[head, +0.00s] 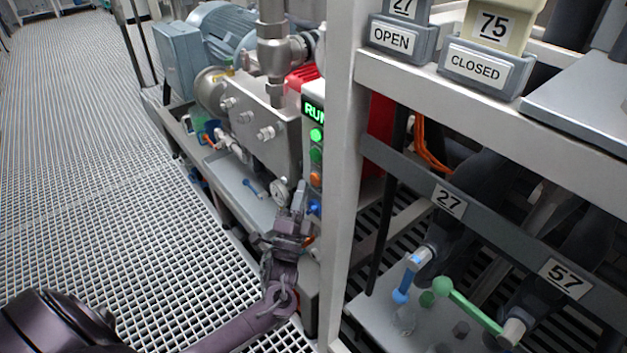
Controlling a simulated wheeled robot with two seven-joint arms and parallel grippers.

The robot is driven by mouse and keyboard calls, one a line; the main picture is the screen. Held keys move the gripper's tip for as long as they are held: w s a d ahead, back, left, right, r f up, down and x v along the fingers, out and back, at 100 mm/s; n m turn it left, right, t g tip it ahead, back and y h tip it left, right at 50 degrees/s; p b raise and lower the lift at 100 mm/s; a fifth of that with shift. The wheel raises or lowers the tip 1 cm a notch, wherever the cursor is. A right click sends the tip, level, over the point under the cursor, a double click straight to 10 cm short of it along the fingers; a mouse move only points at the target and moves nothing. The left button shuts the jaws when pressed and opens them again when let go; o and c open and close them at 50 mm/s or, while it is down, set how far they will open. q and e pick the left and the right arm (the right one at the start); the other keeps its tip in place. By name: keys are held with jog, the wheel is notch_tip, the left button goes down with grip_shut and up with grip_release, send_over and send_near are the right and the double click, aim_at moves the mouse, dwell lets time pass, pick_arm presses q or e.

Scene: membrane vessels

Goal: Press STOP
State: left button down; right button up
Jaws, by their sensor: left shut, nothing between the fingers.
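A narrow grey control panel (309,178) stands beside the pump, partly hidden by a pale upright post. Its display (314,108) shows green letters that read "RUN", cut off by the post. Below it is a bright green light or button (316,135), then a darker green one (316,155), an orange one (315,179) and a blue one (314,207). I cannot read a STOP label. My left gripper (299,192) is shut and empty, pointing up just left of the lower buttons. I cannot tell whether it touches the panel. My right gripper is out of view.
The pale post (347,130) stands close right of the panel. Behind the gripper is a pump with a blue motor (222,30) and a gauge (280,191). Grating floor (90,170) lies open at left.

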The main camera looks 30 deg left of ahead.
pick_arm(q)
jog(key=shift+w, duration=0.15)
dwell(0.3)
jog(key=shift+w+d, duration=0.15)
jog(key=shift+w, duration=0.15)
jog(key=shift+w+d, duration=0.2)
jog(key=shift+w, duration=0.15)
dwell(0.6)
jog(key=shift+s+r, duration=0.1)
jog(key=shift+s+a, duration=0.3)
jog(key=shift+s, duration=0.4)
jog(key=shift+p, duration=0.3)
